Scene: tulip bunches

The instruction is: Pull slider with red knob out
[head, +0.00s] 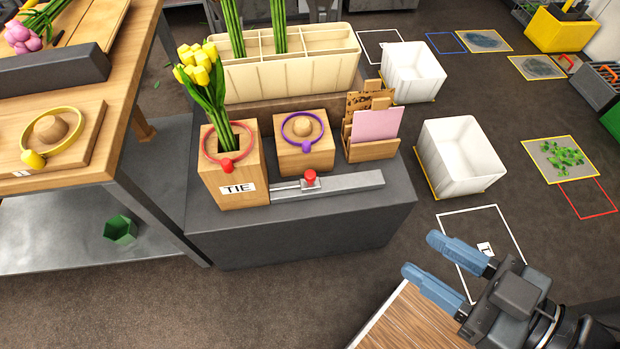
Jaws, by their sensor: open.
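The slider's red knob (310,177) stands upright on a small carriage near the left part of a grey metal rail (350,187). The rail lies along the front of a dark grey bench (310,233). A wooden block marked TIE (238,188) stands at the rail's left end, with yellow tulips (196,68) upright in it and a red ring (229,160) around their stems. My gripper (420,256) is at the lower right, with its two blue fingers apart and nothing between them.
A wooden block with a purple ring (302,128) and a card holder (376,130) stand behind the rail. A cream divided box (290,75) is at the back. White bins (458,157) stand right of the bench. A wooden table (110,100) is at left.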

